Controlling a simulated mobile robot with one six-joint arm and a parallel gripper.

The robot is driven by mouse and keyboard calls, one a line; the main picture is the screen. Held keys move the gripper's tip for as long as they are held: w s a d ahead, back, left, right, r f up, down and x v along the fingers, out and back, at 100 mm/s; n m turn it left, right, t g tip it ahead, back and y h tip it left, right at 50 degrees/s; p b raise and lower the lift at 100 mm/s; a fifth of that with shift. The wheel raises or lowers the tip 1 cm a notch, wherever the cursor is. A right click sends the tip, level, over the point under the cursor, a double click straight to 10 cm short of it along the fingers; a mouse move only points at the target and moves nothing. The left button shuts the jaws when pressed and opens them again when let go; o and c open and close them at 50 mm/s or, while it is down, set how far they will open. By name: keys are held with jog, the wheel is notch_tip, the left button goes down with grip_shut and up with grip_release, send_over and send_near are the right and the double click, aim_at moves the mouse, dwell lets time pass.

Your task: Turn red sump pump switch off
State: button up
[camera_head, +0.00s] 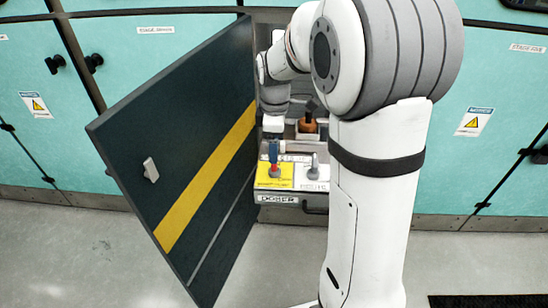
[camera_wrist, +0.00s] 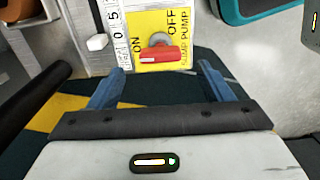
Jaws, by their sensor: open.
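The red sump pump switch (camera_wrist: 165,54) shows in the wrist view on a yellow panel (camera_wrist: 186,20) marked ON, OFF and SUMP PUMP. Its red handle lies crosswise in front of a grey round base, with ON printed to its left and OFF to its right. I cannot tell its exact setting. My gripper (camera_wrist: 161,69) is open, with one blue finger on each side of the switch in the picture, and nothing is held. In the head view my gripper (camera_head: 273,150) is over the yellow panel (camera_head: 262,183), and the switch is mostly hidden there.
A dark open door (camera_head: 190,130) with a yellow stripe stands close left of the panel. A pale toggle switch (camera_head: 313,170) is on the white panel to the right. A brown-orange knob (camera_head: 307,125) sits behind. My arm covers the area further right.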

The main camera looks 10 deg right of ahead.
aim_at(275, 166)
notch_tip(275, 166, down, 5)
jog(key=shift+r+b, duration=0.1)
jog(key=shift+b, duration=0.35)
jog(key=c, duration=1)
